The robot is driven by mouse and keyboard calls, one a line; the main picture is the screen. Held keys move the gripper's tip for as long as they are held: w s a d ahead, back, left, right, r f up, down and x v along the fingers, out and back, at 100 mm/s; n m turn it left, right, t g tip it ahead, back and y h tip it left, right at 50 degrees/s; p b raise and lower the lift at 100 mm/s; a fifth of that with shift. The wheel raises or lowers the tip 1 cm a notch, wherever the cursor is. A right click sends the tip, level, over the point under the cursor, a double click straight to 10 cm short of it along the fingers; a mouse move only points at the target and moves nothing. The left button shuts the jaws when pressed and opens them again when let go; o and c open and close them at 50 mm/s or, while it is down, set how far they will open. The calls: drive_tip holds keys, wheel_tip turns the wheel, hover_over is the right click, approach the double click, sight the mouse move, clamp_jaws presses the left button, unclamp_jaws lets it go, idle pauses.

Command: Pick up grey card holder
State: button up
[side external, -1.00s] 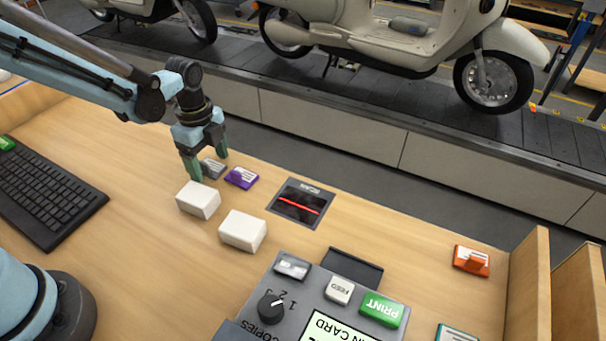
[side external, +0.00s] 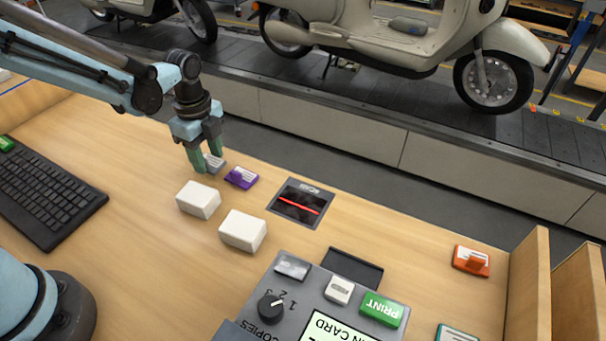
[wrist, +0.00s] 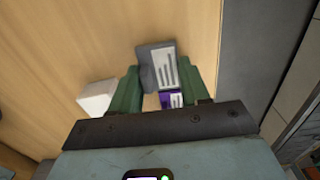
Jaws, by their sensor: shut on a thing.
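The grey card holder (side external: 214,163) carries a white card with dark lines. In the side view it is partly hidden by my gripper (side external: 205,165). In the wrist view the grey card holder (wrist: 148,66) sits between the two green fingers of my gripper (wrist: 170,82), which are shut on it. From these views I cannot tell whether it touches the desk or hangs just above it.
A purple card holder (side external: 241,178) is close to the right. Two white blocks (side external: 198,199) (side external: 243,230) stand in front. A scanner with a red line (side external: 301,203), a keyboard (side external: 45,192), a print panel (side external: 300,300) and an orange card holder (side external: 471,260) are on the desk.

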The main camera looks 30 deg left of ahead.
wheel_tip(320, 180, up, 3)
drive_tip(key=shift+f, duration=0.1)
drive_tip(key=s+d+r, duration=0.6)
drive_tip(key=d, duration=0.3)
drive_tip(key=w+d+f+m, duration=0.3)
drive_tip(key=w+d+m, duration=0.3)
drive_tip(key=d+m, duration=0.45)
drive_tip(key=shift+n, duration=0.75)
drive_tip(key=shift+w+d+f, duration=0.1)
drive_tip(key=shift+d+f, duration=0.15)
drive_tip(key=shift+f, duration=0.7)
drive_tip(key=shift+d+f, duration=0.3)
drive_tip(key=shift+f, duration=0.6)
drive_tip(key=shift+w+d+f, duration=0.1)
drive_tip(key=shift+d+f, duration=0.15)
drive_tip(key=shift+f, duration=0.7)
wheel_tip(320, 180, up, 6)
